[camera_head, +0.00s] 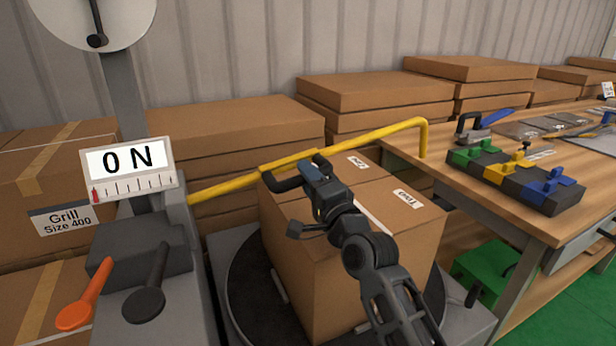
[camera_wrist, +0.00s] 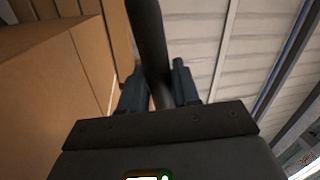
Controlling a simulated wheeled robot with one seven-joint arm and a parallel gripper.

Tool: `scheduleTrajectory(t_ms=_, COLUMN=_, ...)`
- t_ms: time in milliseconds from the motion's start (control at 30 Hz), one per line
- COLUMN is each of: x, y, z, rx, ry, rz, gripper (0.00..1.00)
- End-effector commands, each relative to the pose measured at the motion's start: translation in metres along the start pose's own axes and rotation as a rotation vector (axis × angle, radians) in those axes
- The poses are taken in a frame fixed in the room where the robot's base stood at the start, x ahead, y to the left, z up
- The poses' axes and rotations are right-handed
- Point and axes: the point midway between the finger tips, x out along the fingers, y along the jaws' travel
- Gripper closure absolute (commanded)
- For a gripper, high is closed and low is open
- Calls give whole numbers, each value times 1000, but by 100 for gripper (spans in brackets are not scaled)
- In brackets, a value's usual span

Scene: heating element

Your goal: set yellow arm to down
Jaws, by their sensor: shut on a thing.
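The yellow arm (camera_head: 370,138) is a long bar. It rises from the grey machine at left, slopes slightly up to the right over a cardboard box, and bends down at its right end. My gripper (camera_head: 283,174) is at the middle of the bar, with its dark fingers against it. In the wrist view a dark, shaded bar (camera_wrist: 149,45) runs between the two fingers of my gripper (camera_wrist: 160,88), which are shut on it. The exact contact is partly hidden by the fingers.
A cardboard box (camera_head: 325,270) stands on a round dark turntable (camera_head: 243,285) below the bar. A wooden workbench (camera_head: 410,150) is at right.

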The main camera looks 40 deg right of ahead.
Motion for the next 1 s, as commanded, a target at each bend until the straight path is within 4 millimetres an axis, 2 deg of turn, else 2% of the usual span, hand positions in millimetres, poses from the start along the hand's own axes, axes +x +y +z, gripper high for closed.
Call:
scheduleTrajectory(t_ms=133, x=0, y=1, z=0, rx=-1, ry=0, rz=2, gripper=100)
scheduleTrajectory(t_ms=167, x=0, y=1, z=0, rx=-1, ry=0, rz=2, gripper=66)
scheduleTrajectory(t_ms=333, x=0, y=0, z=0, rx=-1, ry=0, rz=1, gripper=50)
scheduleTrajectory(t_ms=667, x=-5, y=0, z=0, rx=-1, ry=-1, rz=2, gripper=50)
scheduleTrajectory(t_ms=1000, x=-52, y=0, z=0, rx=-2, ry=-1, rz=4, gripper=50)
